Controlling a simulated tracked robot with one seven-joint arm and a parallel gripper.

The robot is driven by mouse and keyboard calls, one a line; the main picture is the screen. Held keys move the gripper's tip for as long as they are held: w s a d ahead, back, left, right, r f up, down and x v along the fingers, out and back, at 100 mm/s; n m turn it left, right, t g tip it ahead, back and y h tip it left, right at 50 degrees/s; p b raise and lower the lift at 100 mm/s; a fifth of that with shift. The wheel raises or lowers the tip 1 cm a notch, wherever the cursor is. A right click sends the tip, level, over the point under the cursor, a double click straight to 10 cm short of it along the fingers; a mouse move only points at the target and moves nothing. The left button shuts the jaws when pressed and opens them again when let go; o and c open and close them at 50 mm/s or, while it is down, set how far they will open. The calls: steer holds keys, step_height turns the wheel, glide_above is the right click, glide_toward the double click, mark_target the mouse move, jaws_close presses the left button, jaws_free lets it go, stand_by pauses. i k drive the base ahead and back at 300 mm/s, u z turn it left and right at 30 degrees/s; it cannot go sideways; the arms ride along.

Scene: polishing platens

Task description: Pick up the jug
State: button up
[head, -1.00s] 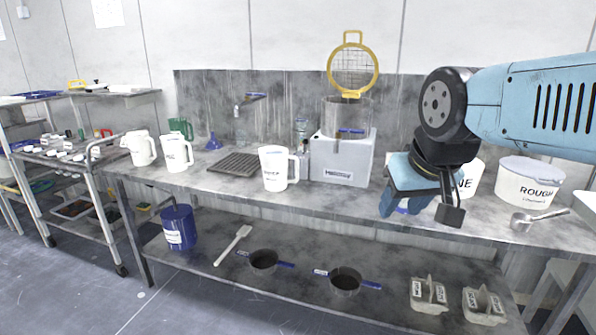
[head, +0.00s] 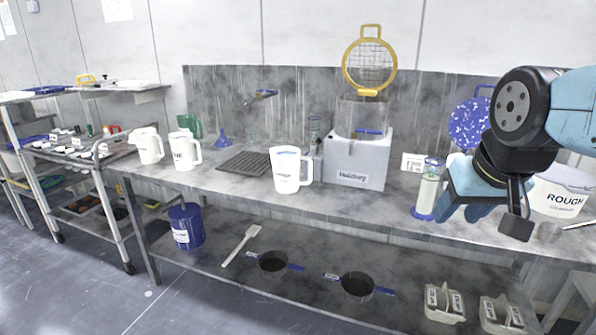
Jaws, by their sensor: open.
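A white jug (head: 289,170) with dark lettering and a handle on its right stands upright near the front edge of the bench. Two more white jugs, one with lettering (head: 183,152) and one beside it (head: 149,146), stand at the bench's left end. A green jug (head: 191,125) stands behind them, partly hidden. I cannot tell which one is meant. My gripper (head: 482,216) is open and empty at the right, in front of a white tub, well to the right of all the jugs.
A grey machine labelled Heidbury (head: 357,162) stands right of the front jug, with a yellow-rimmed sieve (head: 369,62) above. A clear cylinder on a blue base (head: 428,190) stands left of my gripper. A ROUGH tub (head: 562,193) is at right. A ridged mat (head: 245,163) lies left.

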mark_target(286, 161)
steer(key=z, duration=0.05)
steer(key=i, duration=0.9)
steer(key=u, duration=0.1)
